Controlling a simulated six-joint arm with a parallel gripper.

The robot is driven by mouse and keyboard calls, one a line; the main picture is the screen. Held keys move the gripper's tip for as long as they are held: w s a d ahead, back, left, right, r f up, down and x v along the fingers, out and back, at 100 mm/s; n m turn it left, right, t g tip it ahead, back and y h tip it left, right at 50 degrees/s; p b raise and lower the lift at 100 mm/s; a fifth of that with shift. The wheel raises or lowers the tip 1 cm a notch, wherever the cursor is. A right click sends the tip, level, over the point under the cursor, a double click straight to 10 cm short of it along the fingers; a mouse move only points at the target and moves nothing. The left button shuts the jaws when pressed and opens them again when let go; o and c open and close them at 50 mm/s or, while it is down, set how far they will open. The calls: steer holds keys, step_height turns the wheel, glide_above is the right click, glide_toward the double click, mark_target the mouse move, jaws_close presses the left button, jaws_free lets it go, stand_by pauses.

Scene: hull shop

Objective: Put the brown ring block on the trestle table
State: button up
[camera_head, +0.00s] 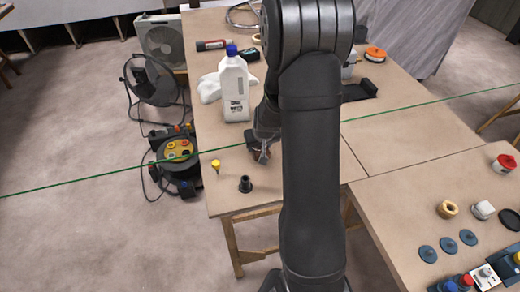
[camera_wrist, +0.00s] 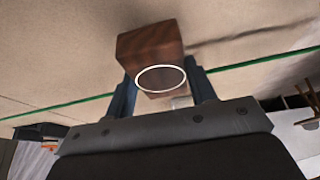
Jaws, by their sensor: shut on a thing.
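My gripper (camera_head: 261,152) is shut on the brown ring block (camera_wrist: 150,44), a wood-brown block with a white ring on the face toward the wrist camera. The wrist view shows the block between the two fingers. In the camera_head view the block is small and partly hidden by my gripper. The gripper is over the near left part of the tan trestle table (camera_head: 228,186), right of the yellow-topped peg. I cannot tell whether the block touches the tabletop.
A white bottle with a blue cap (camera_head: 234,88) stands behind my gripper. A yellow-topped peg (camera_head: 216,165) and a black fitting (camera_head: 245,184) stand near the front left edge. A green line (camera_head: 95,180) crosses the scene. Blue discs (camera_head: 448,245) lie at the right.

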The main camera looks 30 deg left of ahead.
steer(key=shift+f, duration=1.25)
steer(key=shift+f, duration=0.1)
steer(key=o, duration=1.1)
steer(key=v, duration=1.2)
steer(key=x, duration=1.2)
